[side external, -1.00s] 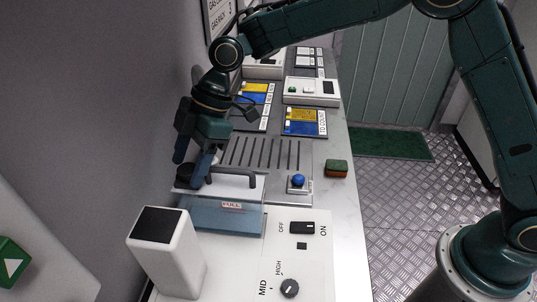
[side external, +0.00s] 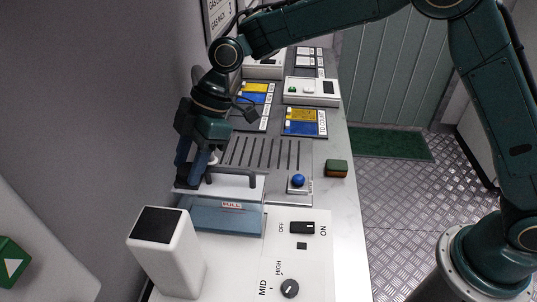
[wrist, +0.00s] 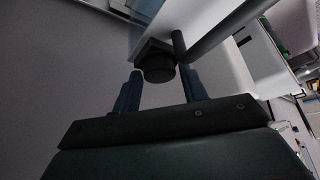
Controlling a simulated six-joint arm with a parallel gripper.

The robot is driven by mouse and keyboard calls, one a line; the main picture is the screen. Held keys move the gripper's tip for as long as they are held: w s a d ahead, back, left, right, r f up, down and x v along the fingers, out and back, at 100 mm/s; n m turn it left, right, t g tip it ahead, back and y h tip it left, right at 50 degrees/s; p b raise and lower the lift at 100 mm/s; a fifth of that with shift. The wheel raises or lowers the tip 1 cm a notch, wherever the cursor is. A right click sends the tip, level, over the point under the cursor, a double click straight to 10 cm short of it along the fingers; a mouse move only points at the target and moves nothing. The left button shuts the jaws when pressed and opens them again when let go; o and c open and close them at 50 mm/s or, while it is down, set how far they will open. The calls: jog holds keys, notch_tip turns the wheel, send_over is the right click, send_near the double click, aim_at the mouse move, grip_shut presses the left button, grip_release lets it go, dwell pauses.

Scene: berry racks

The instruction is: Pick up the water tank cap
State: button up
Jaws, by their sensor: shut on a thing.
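The water tank (side external: 222,217) has a blue see-through body, a pale lid and a dark handle (side external: 237,173). Its small black cap (side external: 181,184) is at the lid's left end, partly hidden by the fingers in the side view. In the wrist view the round black cap (wrist: 158,68) is between and just beyond the two blue fingertips, beside the handle. My gripper (side external: 193,176) points down over the cap and is shut on it. The cap shows no clear gap from the lid.
A grey wall stands close on the left of my gripper. A white box with a black top (side external: 168,252) stands in front of the tank. A blue button (side external: 298,181) and a green-brown sponge (side external: 336,168) are to the right. Panels with labels lie behind.

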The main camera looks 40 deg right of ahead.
notch_tip(320, 180, up, 10)
dwell(0.7)
dwell(0.5)
jog(key=s+d+f, duration=0.1)
jog(key=d+f, duration=0.1)
jog(key=d, duration=0.8)
jog(key=s+d+f, duration=0.1)
jog(key=d+f, duration=0.2)
jog(key=d, duration=0.8)
jog(key=s+d+f, duration=0.4)
jog(key=s+d, duration=0.7)
jog(key=shift+d, duration=0.3)
notch_tip(320, 180, down, 16)
jog(key=shift+w+f, duration=0.1)
